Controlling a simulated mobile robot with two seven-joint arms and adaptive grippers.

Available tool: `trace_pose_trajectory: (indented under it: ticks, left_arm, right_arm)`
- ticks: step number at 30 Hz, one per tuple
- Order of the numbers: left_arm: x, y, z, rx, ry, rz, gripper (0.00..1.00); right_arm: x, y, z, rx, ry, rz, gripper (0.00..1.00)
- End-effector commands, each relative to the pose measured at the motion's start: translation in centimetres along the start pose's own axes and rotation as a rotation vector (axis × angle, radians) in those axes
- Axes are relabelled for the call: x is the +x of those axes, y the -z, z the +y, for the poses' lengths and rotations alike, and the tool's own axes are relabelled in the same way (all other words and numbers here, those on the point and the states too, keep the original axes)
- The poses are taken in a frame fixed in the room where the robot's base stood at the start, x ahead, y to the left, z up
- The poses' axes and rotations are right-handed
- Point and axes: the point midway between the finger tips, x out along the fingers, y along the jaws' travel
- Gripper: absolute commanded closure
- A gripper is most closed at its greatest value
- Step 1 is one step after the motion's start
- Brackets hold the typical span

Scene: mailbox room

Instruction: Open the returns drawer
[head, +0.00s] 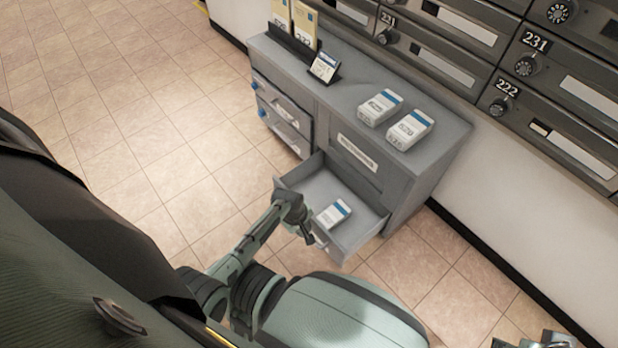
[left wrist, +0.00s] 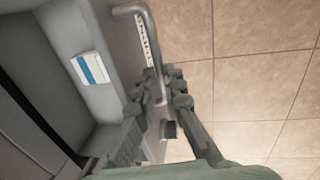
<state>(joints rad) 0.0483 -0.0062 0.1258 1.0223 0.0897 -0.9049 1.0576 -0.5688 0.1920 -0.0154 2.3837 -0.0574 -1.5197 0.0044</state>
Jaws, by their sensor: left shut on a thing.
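The returns drawer (head: 312,184) is the low drawer on the right of the grey cabinet (head: 345,103) and stands pulled well out. A small white and blue box (head: 333,213) lies inside it. The box and the drawer's grey interior also show in the left wrist view, with the box (left wrist: 90,68) near the drawer front. My left gripper (head: 303,232) is at the drawer front. In the left wrist view its fingers (left wrist: 162,84) are shut around the curved metal handle (left wrist: 151,45). Only a part of my right gripper (head: 545,340) shows at the bottom edge; its fingers are cut off.
Two white boxes (head: 380,107) (head: 410,129) and a small card stand (head: 325,67) are on the cabinet top. Envelopes stand in a dark holder (head: 291,43) at its far end. Smaller drawers with blue knobs (head: 262,112) are on the left. Tiled floor (head: 140,160) is clear.

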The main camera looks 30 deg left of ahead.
Motion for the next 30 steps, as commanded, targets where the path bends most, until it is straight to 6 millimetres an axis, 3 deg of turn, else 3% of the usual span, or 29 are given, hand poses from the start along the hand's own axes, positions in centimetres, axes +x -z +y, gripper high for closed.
trace_pose_trajectory:
  ticks: [12, 27, 28, 30]
  left_arm:
    - [-0.4, -0.1, -2.1, 0.001, 0.003, -0.002, 1.00]
    - [-0.3, -0.1, -2.4, 0.001, 0.003, -0.002, 1.00]
    - [-0.3, -0.1, -2.4, 0.001, 0.003, -0.002, 0.88]
    - [-0.3, -0.1, -2.4, 0.000, 0.003, -0.002, 0.79]
  right_arm:
    - [3.1, 0.1, -0.7, -0.002, 0.020, -0.010, 0.47]
    - [3.5, 0.1, -0.8, -0.003, 0.022, -0.010, 0.47]
    - [3.5, 0.1, -0.8, -0.003, 0.022, -0.010, 0.47]
    - [3.5, 0.1, -0.8, -0.003, 0.022, -0.010, 0.47]
